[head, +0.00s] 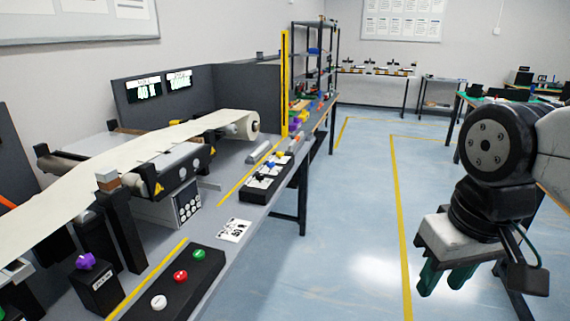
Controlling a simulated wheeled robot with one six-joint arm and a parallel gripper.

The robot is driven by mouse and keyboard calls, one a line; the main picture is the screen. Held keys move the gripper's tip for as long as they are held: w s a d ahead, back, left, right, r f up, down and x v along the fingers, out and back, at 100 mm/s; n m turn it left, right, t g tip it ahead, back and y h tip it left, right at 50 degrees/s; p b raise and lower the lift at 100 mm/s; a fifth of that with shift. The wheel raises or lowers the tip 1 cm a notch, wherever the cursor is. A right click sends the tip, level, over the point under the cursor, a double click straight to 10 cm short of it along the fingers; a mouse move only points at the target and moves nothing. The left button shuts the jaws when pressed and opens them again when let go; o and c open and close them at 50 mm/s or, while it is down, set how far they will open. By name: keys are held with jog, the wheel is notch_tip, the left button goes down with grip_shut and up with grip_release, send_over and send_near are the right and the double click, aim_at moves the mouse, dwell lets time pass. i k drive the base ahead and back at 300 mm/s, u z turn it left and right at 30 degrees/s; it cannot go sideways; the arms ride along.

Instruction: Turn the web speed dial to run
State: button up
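A purple knob (85,261) sits on a small black box (94,289) at the lower left of the bench. The box has a white label on its front, too small to read, so I cannot tell for sure that this is the web speed dial. The knob's setting cannot be made out. My gripper (446,278) hangs at the right over the blue floor, green fingers pointing down. The fingers stand apart with nothing between them. It is far from the knob and the bench, touching nothing.
A black button box (172,285) with white, red and green buttons lies beside the knob box. A cream web (130,152) runs over rollers behind. The floor (350,220) between bench and arm is clear.

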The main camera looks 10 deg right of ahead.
aim_at(259, 177)
jog(key=u, duration=0.25)
jog(key=i, duration=0.85)
jog(key=u, duration=0.55)
